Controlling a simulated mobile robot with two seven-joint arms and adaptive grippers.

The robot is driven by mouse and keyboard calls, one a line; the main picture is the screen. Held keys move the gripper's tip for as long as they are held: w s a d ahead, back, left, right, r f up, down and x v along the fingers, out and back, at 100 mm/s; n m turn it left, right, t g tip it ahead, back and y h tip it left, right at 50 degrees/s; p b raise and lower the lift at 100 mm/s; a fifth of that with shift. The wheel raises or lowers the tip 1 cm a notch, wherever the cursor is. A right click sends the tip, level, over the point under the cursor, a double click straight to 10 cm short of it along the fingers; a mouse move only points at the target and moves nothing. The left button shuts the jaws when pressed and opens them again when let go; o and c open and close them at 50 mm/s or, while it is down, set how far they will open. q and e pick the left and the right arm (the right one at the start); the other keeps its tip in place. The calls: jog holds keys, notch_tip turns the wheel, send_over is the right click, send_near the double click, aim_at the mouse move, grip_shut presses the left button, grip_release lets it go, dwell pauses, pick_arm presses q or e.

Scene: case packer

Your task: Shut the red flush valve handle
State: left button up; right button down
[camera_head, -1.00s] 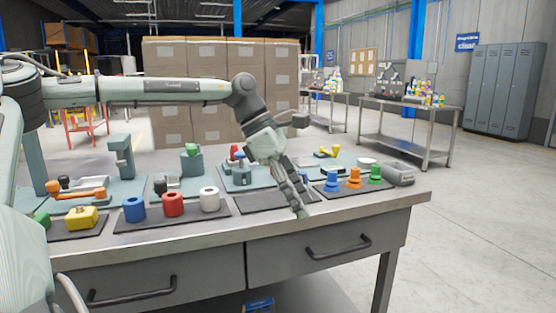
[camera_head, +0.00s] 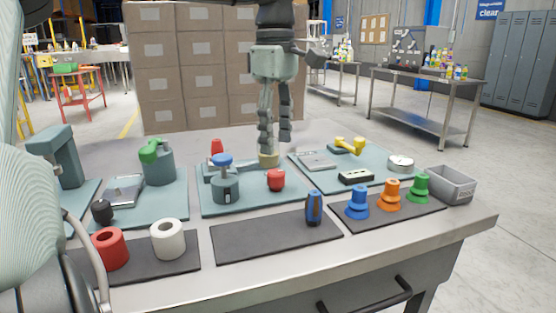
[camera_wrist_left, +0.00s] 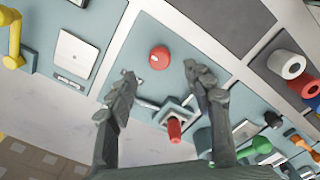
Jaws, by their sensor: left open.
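The red handle (camera_head: 216,147) stands upright at the back of the middle teal plate (camera_head: 290,199), partly behind a blue-topped grey valve (camera_head: 225,185). In the left wrist view, the red handle (camera_wrist_left: 174,130) rises from a small block joined to a silver pipe. My left gripper (camera_head: 276,142) points down over the back of this plate, to the right of the handle. Its fingers (camera_wrist_left: 160,82) are spread, with nothing between the tips, and it looks apart from the handle. My right gripper is not in view.
A green-handled valve (camera_head: 157,165) stands left and a yellow-handled one (camera_head: 348,146) right. A dark mat (camera_head: 265,242) lies in front.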

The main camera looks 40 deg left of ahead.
aim_at(276, 171)
pick_arm(q)
jog(key=shift+w+a, duration=0.1)
jog(key=shift+a, duration=0.05)
jog(key=shift+f, duration=0.4)
notch_tip(276, 171, down, 6)
jog(key=shift+f, duration=0.35)
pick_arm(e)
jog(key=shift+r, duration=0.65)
pick_arm(q)
jog(key=shift+c, duration=0.6)
jog(key=c, duration=1)
jog(key=shift+c, duration=0.2)
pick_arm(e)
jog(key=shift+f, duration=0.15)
